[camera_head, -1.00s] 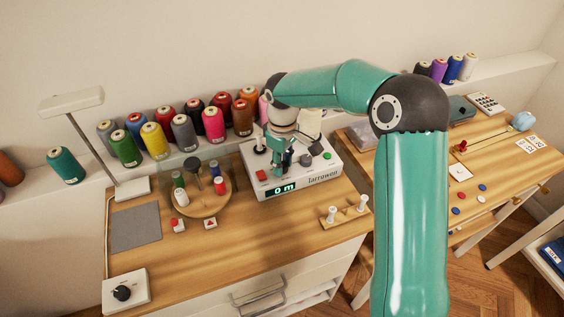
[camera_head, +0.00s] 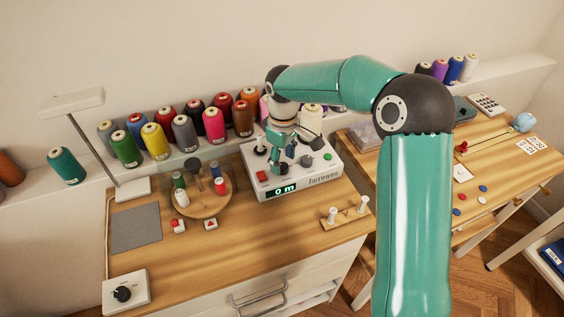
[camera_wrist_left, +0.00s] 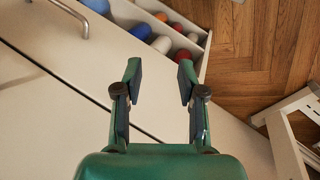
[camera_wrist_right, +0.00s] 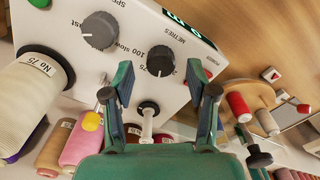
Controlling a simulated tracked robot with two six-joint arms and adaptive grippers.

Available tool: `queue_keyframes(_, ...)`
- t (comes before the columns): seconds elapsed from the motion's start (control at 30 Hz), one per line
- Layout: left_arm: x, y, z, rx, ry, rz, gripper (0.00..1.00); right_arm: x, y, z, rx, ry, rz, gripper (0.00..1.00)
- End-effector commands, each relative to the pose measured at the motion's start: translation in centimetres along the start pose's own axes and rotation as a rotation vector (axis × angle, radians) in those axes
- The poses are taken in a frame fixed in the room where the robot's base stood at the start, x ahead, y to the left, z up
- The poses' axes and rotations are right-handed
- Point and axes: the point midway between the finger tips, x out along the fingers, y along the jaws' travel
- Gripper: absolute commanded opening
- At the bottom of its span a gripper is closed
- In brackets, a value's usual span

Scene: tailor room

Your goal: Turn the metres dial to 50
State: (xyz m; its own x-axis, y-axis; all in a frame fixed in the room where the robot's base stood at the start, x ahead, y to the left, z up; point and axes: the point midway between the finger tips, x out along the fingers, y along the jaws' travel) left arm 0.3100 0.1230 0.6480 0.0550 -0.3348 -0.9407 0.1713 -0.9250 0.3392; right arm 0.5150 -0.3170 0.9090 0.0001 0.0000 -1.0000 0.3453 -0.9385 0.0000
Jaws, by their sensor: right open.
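The white winding machine (camera_head: 318,178) stands on the wooden table, and its display (camera_head: 286,189) reads "0 m". In the right wrist view the metres dial (camera_wrist_right: 160,62), a dark round knob with a white pointer mark, sits beside the METRES label. My right gripper (camera_wrist_right: 158,74) is open, its fingers on either side of the dial; I cannot tell whether they touch it. In the head view my right gripper (camera_head: 283,162) is over the machine's top and hides the dial. My left gripper (camera_wrist_left: 159,68) is open and empty above white furniture.
A grey speed dial (camera_wrist_right: 100,30) is beside the metres dial. A white cone of thread (camera_wrist_right: 32,85) and a small post (camera_wrist_right: 148,112) stand close to my right gripper. A round spool stand (camera_head: 205,203) is left of the machine. An open drawer (camera_wrist_left: 190,45) holds spools.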

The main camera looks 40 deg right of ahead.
Motion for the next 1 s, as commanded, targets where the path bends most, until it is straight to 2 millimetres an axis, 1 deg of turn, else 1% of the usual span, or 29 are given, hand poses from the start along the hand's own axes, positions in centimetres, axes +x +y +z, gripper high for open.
queue_keyframes(0.03,0.0,0.0,0.0,0.000,0.000,0.000,0.40,-1.0,0.0,-0.1,0.000,0.006,0.002,0.58)
queue_keyframes(0.3,0.0,0.0,0.0,0.000,0.000,0.000,0.40,-6.4,0.0,-0.2,-0.001,0.007,0.003,0.58)
queue_keyframes(0.4,0.0,0.0,0.0,0.000,0.000,0.000,0.40,-8.1,0.0,-0.2,-0.001,0.007,0.003,0.58)
queue_keyframes(0.5,0.0,0.0,0.0,0.000,0.000,0.000,0.40,-9.3,0.1,-0.2,0.000,0.006,0.003,0.58)
queue_keyframes(0.6,0.0,0.0,0.0,0.000,0.000,0.000,0.40,-10.0,0.0,-0.1,-0.001,0.005,0.002,0.58)
queue_keyframes(0.7,0.0,0.0,0.0,0.000,0.000,0.000,0.40,-10.2,0.0,-0.1,-0.002,0.003,0.001,0.58)
queue_keyframes(1.0,0.1,0.0,0.0,0.000,0.000,0.000,0.40,-10.2,0.1,-0.1,-0.001,0.003,0.001,0.58)
